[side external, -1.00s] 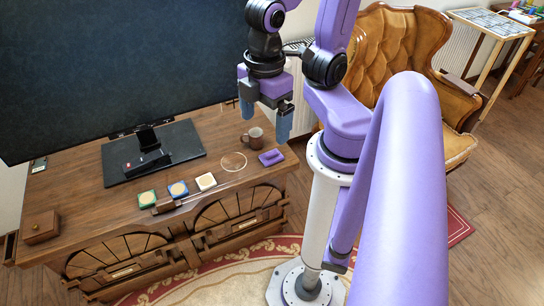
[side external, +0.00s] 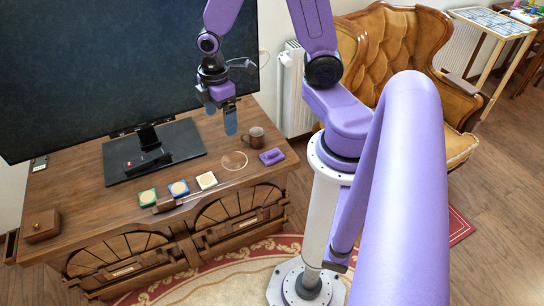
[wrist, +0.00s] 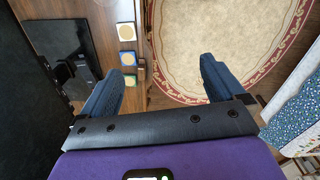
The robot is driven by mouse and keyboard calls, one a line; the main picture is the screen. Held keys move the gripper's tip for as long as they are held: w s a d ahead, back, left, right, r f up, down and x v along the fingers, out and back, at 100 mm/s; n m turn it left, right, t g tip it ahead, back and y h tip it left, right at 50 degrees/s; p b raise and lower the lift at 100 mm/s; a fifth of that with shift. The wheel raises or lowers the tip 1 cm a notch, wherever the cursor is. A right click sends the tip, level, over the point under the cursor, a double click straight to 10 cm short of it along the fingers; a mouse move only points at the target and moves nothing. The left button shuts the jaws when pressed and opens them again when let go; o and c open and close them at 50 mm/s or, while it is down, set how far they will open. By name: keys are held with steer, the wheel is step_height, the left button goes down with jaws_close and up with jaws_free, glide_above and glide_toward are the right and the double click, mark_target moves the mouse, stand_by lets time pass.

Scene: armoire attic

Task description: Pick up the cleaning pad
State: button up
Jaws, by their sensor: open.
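A small purple pad-like block (side external: 272,157), perhaps the cleaning pad, lies on the right end of the wooden cabinet top. Three square pads lie along the front edge: one green-edged (side external: 147,197), one blue-edged (side external: 179,189) and one white-edged (side external: 206,181). They also show in the wrist view, the white-edged one (wrist: 125,32) uppermost. I cannot tell for certain which is the cleaning pad. My gripper (side external: 221,112) is open and empty, pointing down above the cabinet. In the wrist view its blue fingers (wrist: 162,75) are spread wide. The purple block is not seen there.
A brown mug (side external: 254,138) and a clear round dish (side external: 234,161) stand near the purple block. A large screen (side external: 90,70) on a black base (side external: 180,142) fills the back. A brown box (side external: 41,226) sits at the left end.

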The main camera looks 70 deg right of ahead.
steer(key=w+d+f, duration=0.2)
steer(key=d+f, duration=0.3)
steer(key=d, duration=0.3)
steer(key=m, duration=0.1)
glide_above(271, 152)
step_height(271, 152, down, 12)
steer(key=f, duration=0.1)
steer(key=shift+f, duration=8.05)
steer(key=c, duration=1.1)
